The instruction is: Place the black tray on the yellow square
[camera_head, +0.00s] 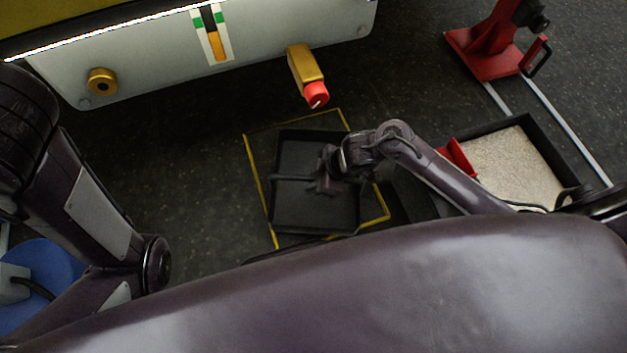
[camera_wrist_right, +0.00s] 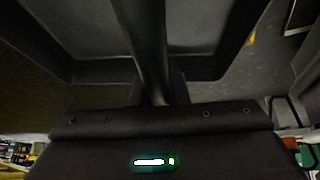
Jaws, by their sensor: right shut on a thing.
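The black tray (camera_head: 290,212) is in the middle of the head view, over the yellow square (camera_head: 258,178) outlined on the dark floor. The yellow outline shows around the tray on the left, top and lower right; part of the near side is hidden by my body. I cannot tell whether the tray touches the floor. My right gripper (camera_head: 326,178) is shut on the tray at its middle bar. The bar and tray (camera_wrist_right: 85,35) fill the upper part of the right wrist view. My left arm is at the left; its gripper is out of view.
A grey-white machine (camera_head: 150,62) with a gold fitting and a red-tipped knob (camera_head: 316,94) stands beyond the square. A black bin of pale granules (camera_head: 518,165) sits at the right, near a red stand (camera_head: 490,45). A blue round object (camera_head: 45,268) is at lower left.

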